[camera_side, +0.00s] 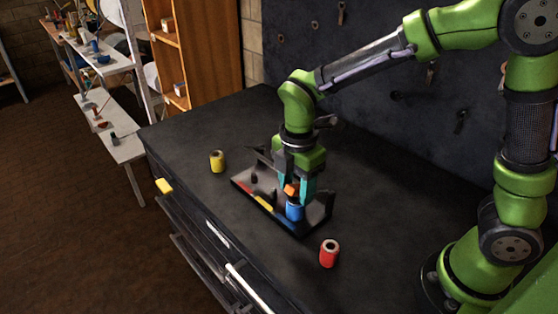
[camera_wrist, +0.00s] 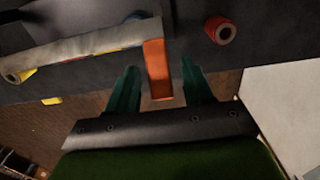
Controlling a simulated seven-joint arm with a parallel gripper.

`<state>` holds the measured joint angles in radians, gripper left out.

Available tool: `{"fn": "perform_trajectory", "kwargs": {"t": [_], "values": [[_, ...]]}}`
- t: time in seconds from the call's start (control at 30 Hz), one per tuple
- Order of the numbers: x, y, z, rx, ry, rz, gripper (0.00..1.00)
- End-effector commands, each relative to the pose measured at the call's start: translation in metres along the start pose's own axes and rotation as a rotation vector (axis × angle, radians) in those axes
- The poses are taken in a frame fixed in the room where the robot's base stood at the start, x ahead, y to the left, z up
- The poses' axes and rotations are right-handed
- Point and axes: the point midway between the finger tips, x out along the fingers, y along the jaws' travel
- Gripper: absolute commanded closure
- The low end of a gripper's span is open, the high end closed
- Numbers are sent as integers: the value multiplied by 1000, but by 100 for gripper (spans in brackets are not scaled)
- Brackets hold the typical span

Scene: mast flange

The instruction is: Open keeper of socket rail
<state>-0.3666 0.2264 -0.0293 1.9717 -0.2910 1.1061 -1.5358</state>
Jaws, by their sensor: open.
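The dark socket rail (camera_side: 243,187) lies on the bench in the side view, with red and yellow marks along its front and raised ends. A blue cylinder (camera_side: 294,212) stands at its right part, under my gripper. My gripper (camera_side: 296,191) points down over the rail with its teal fingers apart. An orange tab (camera_side: 290,189) is between the fingers; in the wrist view the orange tab (camera_wrist: 157,70) sits between both fingertips (camera_wrist: 160,68), with gaps beside it. A grey bar (camera_wrist: 80,47), perhaps the keeper, runs left from the tab. How the bar sits on the rail is unclear.
A yellow cylinder (camera_side: 217,161) stands left of the rail and a red cylinder (camera_side: 329,254) stands to its right. The dark bench top (camera_side: 200,125) is clear behind the rail. A pegboard wall stands behind.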

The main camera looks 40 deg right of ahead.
Motion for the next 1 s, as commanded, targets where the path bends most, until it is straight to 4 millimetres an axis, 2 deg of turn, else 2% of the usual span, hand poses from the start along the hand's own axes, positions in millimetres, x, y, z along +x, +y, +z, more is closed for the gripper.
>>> {"fn": "perform_trajectory", "kwargs": {"t": [0.3, 0.63, 1.0], "values": [[2, 0, 0, -1, 0, 1, 49], [2, 0, 0, -1, 0, 1, 100], [2, 0, 0, -1, 2, 1, 100]]}}
